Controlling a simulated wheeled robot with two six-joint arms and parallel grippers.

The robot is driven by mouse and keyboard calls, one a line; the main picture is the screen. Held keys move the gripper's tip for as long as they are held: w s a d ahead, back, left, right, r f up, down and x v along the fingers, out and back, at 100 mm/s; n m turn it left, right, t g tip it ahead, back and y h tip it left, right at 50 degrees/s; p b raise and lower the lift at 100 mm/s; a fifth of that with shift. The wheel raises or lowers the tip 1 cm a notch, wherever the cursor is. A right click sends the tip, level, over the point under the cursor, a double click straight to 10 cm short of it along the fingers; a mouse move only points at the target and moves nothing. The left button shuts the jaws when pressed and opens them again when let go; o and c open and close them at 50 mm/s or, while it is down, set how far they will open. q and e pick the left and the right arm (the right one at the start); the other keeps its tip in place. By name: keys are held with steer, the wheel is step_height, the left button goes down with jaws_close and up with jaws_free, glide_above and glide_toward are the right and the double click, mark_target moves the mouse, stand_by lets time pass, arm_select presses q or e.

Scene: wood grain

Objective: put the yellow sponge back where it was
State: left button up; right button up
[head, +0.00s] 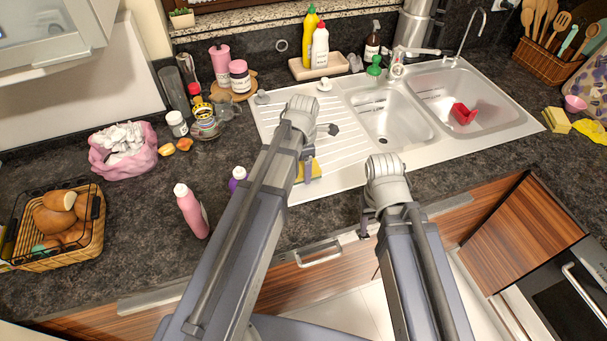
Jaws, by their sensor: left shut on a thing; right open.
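A yellow sponge (314,169) shows just right of my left forearm, at the front left of the sink's ribbed drainboard (327,180). My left gripper (306,158) is shut on it. The forearm hides much of the gripper and part of the sponge, so I cannot tell whether the sponge touches the drainboard. My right gripper (365,222) is open, near the counter's front edge below the sink; my wrist partly hides it. Another yellow sponge block (557,120) sits on the counter right of the sink.
A red item (463,114) lies in the right basin. A yellow cloth (590,131) and pink cup (575,103) are at the right. A tray (320,69) with bottles stands behind the sink.

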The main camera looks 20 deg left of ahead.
arm_select(q)
steer(key=shift+f, duration=0.4)
arm_select(e)
steer(key=shift+f, duration=0.4)
arm_select(q)
steer(key=shift+f, duration=0.15)
steer(key=o, duration=1.1)
arm_select(e)
steer(key=shift+f, duration=0.1)
arm_select(q)
step_height(320, 180, up, 12)
steer(key=p, duration=1.2)
steer(key=shift+r, duration=0.2)
arm_select(e)
step_height(320, 180, up, 12)
steer(key=shift+r, duration=0.2)
steer(key=shift+f, duration=0.1)
